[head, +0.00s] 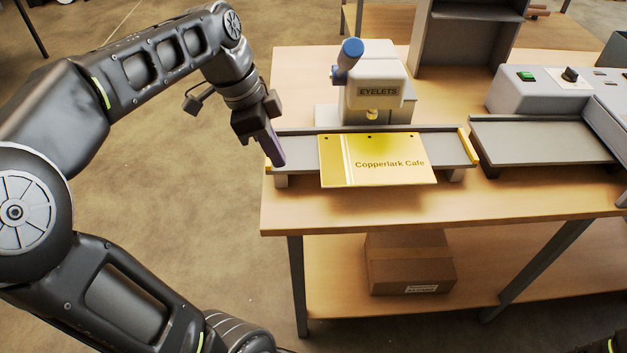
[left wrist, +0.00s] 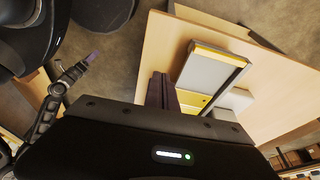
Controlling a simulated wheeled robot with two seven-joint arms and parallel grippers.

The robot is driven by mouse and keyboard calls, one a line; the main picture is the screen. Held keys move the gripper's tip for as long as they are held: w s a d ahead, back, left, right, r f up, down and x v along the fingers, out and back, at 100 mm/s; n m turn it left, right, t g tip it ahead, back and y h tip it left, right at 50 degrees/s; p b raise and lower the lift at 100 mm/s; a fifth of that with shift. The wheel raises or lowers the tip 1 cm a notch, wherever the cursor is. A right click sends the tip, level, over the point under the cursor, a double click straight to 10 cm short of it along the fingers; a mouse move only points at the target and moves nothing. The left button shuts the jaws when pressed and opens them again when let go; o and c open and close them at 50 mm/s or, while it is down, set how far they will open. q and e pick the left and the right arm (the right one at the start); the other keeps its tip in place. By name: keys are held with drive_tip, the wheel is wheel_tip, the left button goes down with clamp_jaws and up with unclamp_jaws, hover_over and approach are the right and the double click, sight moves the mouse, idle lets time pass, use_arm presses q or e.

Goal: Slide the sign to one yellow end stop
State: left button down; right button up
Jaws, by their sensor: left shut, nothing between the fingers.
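The yellow sign (head: 390,160), lettered "Copperlark Cafe", lies on the grey guide tray (head: 452,150) under the eyelet press, its front edge overhanging. One yellow end stop (head: 468,146) is at the tray's right end, apart from the sign. The other yellow stop (head: 268,168) is at the left end, mostly hidden by my left gripper (head: 277,160). That gripper is shut and empty at the tray's left end, with a gap to the sign's left edge. In the left wrist view its fingers (left wrist: 161,90) are together beside the tray. My right gripper (left wrist: 90,58) shows small there; its jaws are unclear.
The eyelet press (head: 375,85) with a blue knob stands behind the sign. A grey laminator (head: 540,95) and its feed tray (head: 540,140) are to the right. A cardboard box (head: 410,265) sits on the lower shelf. The wooden bench front (head: 350,215) is bare.

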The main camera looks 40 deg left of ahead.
sight(347, 184)
use_arm(q)
drive_tip(key=p+x, duration=0.1)
drive_tip(key=x, duration=0.7)
drive_tip(key=shift+d+f, duration=0.1)
drive_tip(key=shift+f, duration=0.2)
drive_tip(key=shift+w+d+f+p, duration=0.15)
drive_tip(key=shift+w+d+p, duration=0.15)
drive_tip(key=shift+w+d, duration=0.25)
drive_tip(key=shift+w+d+f+p, duration=0.2)
drive_tip(key=shift+w+d+p, duration=0.1)
drive_tip(key=shift+w+d, duration=0.5)
drive_tip(key=shift+d, duration=0.25)
drive_tip(key=w+d, duration=0.2)
drive_tip(key=w+d+b, duration=0.1)
drive_tip(key=w+d, duration=0.1)
drive_tip(key=d, duration=0.1)
drive_tip(key=shift+w+d+f, duration=0.1)
drive_tip(key=shift+w+d, duration=0.1)
